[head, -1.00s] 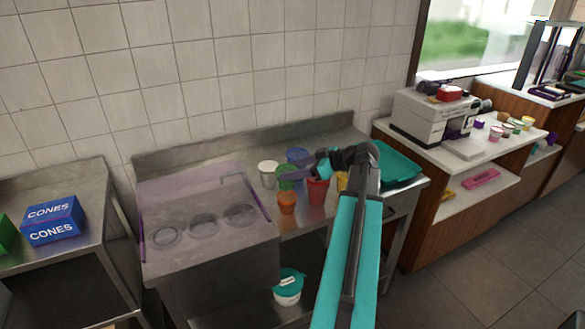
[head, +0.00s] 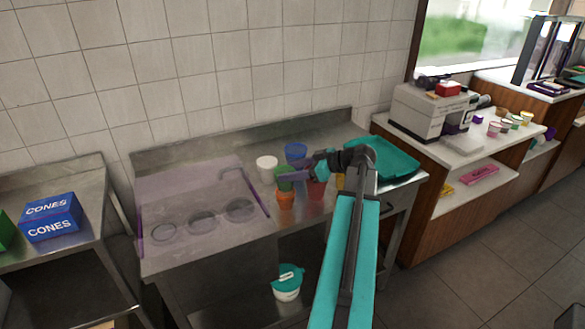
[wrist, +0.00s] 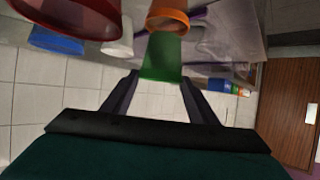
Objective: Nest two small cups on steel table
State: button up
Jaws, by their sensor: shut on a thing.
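My gripper (wrist: 160,85) is shut on a green cup (wrist: 162,58), whose body shows between the two fingers in the wrist view. In the head view the green cup (head: 283,178) is directly above an orange cup (head: 286,201) on the steel table (head: 222,172). In the upside-down wrist view the orange cup (wrist: 168,17) overlaps the green cup's lower end; I cannot tell whether that end is inside it. A red cup (head: 317,189) stands just right, partly behind the arm.
A white cup (head: 266,168) and a blue cup (head: 296,153) stand behind. A teal tray (head: 392,160) lies right. A transparent purple-edged cover with round openings (head: 190,190) occupies the table's left. A white tub with teal lid (head: 287,291) sits on the shelf below.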

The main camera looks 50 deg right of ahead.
jog(key=shift+f, duration=0.9)
jog(key=shift+f+b, duration=1.45)
jog(key=shift+f, duration=0.05)
jog(key=o, duration=1.1)
jog(key=shift+r, duration=0.1)
jog(key=shift+r+p, duration=0.7)
jog(key=shift+r, duration=3.7)
jog(key=shift+r, duration=0.15)
